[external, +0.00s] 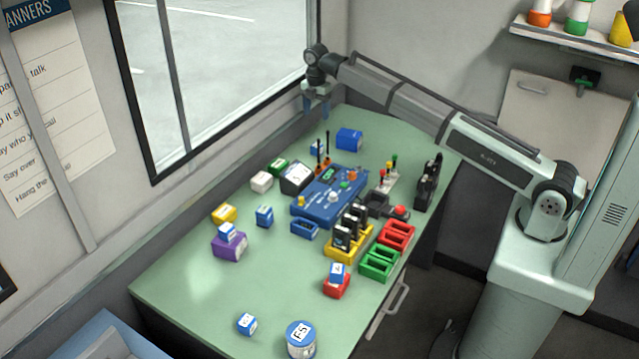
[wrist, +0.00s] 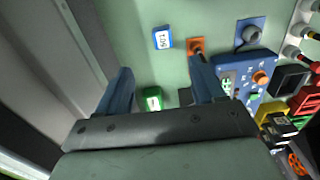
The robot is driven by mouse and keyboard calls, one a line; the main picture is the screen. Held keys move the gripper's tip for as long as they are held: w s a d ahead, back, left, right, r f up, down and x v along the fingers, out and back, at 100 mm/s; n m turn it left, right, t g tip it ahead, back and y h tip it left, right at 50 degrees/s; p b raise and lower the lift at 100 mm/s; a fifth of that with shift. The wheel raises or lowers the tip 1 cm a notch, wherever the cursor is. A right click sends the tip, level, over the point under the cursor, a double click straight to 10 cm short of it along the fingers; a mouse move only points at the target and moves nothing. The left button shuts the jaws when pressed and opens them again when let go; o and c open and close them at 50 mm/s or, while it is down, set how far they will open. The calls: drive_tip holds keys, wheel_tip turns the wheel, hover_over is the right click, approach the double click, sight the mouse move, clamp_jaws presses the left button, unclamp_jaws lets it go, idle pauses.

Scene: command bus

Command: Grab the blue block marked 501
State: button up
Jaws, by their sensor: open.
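The blue block marked 501 (wrist: 162,38) lies on the green table, its white label facing up, in the wrist view. In the external view a small blue block (external: 316,148) beside the orange-based antennas appears to be the same one. My gripper (external: 316,108) is open and empty, high above the table's far end near the window. In the wrist view its two blue fingers (wrist: 161,66) are spread apart, and the block shows beyond the fingertips, between their lines. Nothing touches the block from my gripper.
An orange-based antenna (wrist: 197,47) stands close right of the block. A blue console (external: 330,197) and a larger blue box (external: 348,139) are nearby. Other small blue blocks stand at the window side (external: 264,216), on a purple box (external: 229,247), on a red holder (external: 337,287) and at the front (external: 246,324).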

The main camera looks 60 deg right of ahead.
hover_over(316, 144)
wheel_tip(316, 144, down, 9)
drive_tip(key=shift+s+a+f, duration=0.1)
drive_tip(key=shift+s+f, duration=0.05)
drive_tip(key=shift+f, duration=1.2)
drive_tip(key=shift+s+a+f, duration=0.1)
drive_tip(key=shift+f, duration=1.2)
drive_tip(key=shift+c, duration=0.3)
drive_tip(key=c, duration=1)
